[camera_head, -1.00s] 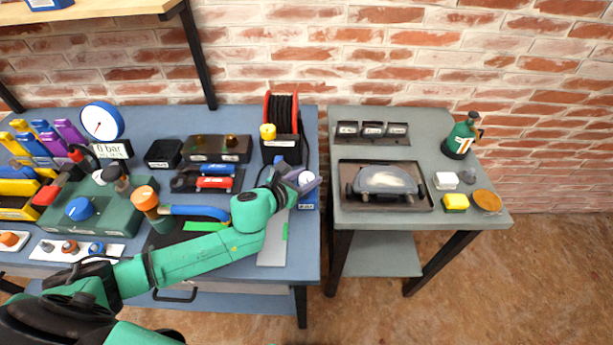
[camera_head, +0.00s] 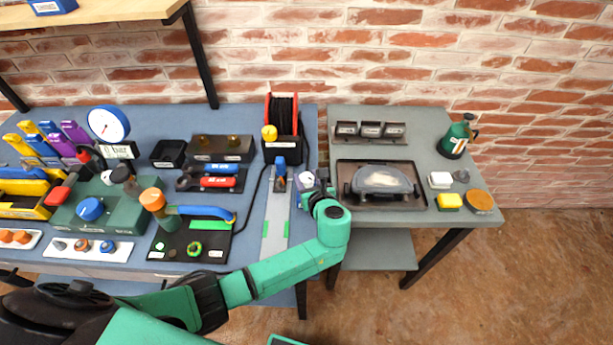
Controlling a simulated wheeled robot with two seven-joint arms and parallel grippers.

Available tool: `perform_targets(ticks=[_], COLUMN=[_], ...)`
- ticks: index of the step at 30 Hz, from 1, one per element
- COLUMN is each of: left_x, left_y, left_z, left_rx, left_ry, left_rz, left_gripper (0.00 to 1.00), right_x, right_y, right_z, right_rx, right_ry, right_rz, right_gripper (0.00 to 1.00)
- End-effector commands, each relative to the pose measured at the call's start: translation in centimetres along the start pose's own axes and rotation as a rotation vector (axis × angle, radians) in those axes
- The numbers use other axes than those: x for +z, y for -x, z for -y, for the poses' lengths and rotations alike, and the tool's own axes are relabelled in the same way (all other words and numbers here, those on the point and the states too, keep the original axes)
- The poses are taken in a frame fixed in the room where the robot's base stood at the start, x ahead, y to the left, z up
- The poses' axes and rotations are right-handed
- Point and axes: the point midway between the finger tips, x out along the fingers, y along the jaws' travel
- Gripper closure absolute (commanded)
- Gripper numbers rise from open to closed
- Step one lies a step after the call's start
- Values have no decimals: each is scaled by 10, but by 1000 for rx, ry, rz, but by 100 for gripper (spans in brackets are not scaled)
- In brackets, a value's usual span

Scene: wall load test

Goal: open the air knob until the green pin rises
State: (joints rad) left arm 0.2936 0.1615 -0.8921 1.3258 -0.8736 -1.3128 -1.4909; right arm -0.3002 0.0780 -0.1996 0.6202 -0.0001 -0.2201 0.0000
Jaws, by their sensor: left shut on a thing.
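My left gripper (camera_head: 305,186) is at the right edge of the blue bench, shut around a small pale round knob (camera_head: 306,179). The knob sits on a blue-sided block; the fingers and wrist hide much of both. I cannot tell how far the knob is turned. No green pin can be made out. A separate blue knob (camera_head: 90,208) sits on the green box at the left, with no gripper near it. The small display (camera_head: 117,149) below the round white gauge (camera_head: 108,124) reads 0 bar. My right gripper is not in view.
A grey strip plate (camera_head: 275,230) with a blue-topped fitting (camera_head: 281,172) lies left of my gripper. A red hose reel (camera_head: 282,125) stands behind it. The grey side table (camera_head: 410,205) on the right holds a tray (camera_head: 400,202). A narrow gap separates the tables.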

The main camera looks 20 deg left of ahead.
Motion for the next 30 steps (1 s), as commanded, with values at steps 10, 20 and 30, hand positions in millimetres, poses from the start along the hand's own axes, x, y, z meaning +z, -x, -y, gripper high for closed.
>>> perform_targets(ticks=[10,20,30], left_x=[-2,0,1], left_y=[-1,-1,-1], left_z=[2,1,0], left_rx=[256,383,407], left_ry=[109,160,171], left_rz=[1,1,1], left_gripper=[100,100,100], right_x=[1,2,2], right_y=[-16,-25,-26], right_z=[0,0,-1], right_rx=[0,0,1], right_ry=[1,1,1], right_rz=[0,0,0], right_gripper=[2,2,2])
